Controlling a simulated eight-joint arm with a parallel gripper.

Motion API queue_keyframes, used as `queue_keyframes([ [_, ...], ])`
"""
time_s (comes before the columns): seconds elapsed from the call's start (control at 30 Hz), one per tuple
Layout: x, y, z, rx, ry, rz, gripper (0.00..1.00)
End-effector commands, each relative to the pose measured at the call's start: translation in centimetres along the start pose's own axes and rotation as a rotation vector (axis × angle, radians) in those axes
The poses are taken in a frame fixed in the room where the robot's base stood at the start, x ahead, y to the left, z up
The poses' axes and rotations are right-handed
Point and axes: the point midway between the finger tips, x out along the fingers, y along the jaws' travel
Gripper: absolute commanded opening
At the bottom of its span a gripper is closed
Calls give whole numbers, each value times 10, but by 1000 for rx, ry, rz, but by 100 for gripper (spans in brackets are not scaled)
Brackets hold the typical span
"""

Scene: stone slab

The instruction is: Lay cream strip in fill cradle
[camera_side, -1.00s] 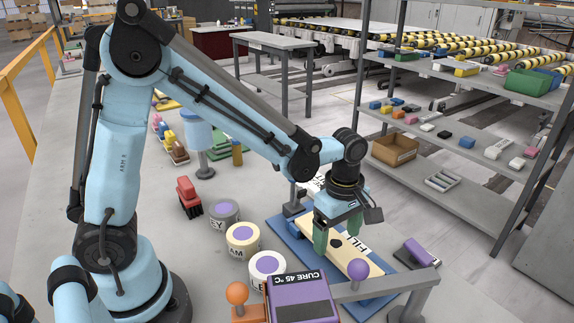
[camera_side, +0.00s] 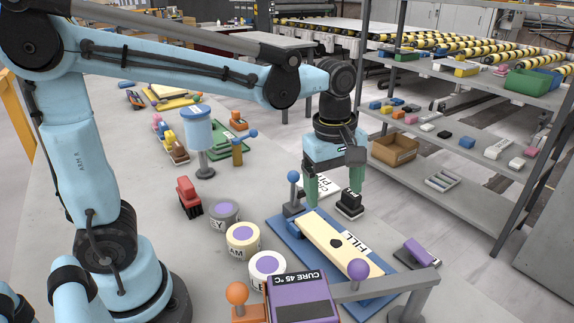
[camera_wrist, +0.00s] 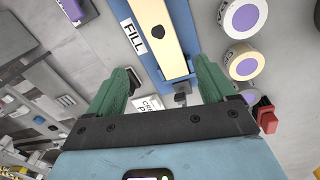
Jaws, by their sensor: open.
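The cream strip (camera_side: 347,258) lies lengthwise in the blue fill cradle (camera_side: 287,240), flat as far as I can see, with a dark spot on its top. A white FILL label (camera_side: 354,243) sits along its side. In the wrist view the strip (camera_wrist: 176,45) lies in the cradle (camera_wrist: 178,70), beyond my fingers. My gripper (camera_side: 333,195) is open and empty, its green fingers pointing down, above and behind the cradle's far end. It also shows in the wrist view (camera_wrist: 163,70), with nothing between the fingers.
A blue-knobbed post (camera_side: 293,190) stands at the cradle's far end. A white card (camera_side: 322,187) and a black block (camera_side: 350,203) are behind it. Labelled tubs (camera_side: 242,238) stand to the left. A purple CURE box (camera_side: 300,295) and grey bar (camera_side: 390,280) are in front.

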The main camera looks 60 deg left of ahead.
Motion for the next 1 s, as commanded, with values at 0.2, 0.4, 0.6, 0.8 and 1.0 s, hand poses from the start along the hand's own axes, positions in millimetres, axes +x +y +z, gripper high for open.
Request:
queue_keyframes([
  [0.2, -6, -35, -19, 484, 77, 185, 84],
  [0.4, -1, -62, -32, 929, 246, 308, 84],
  [0.6, 7, -78, -40, 1224, 405, 348, 84],
  [0.8, 9, -82, -42, 1319, 462, 350, 84],
  [1.0, 9, -82, -42, 1320, 461, 350, 84],
])
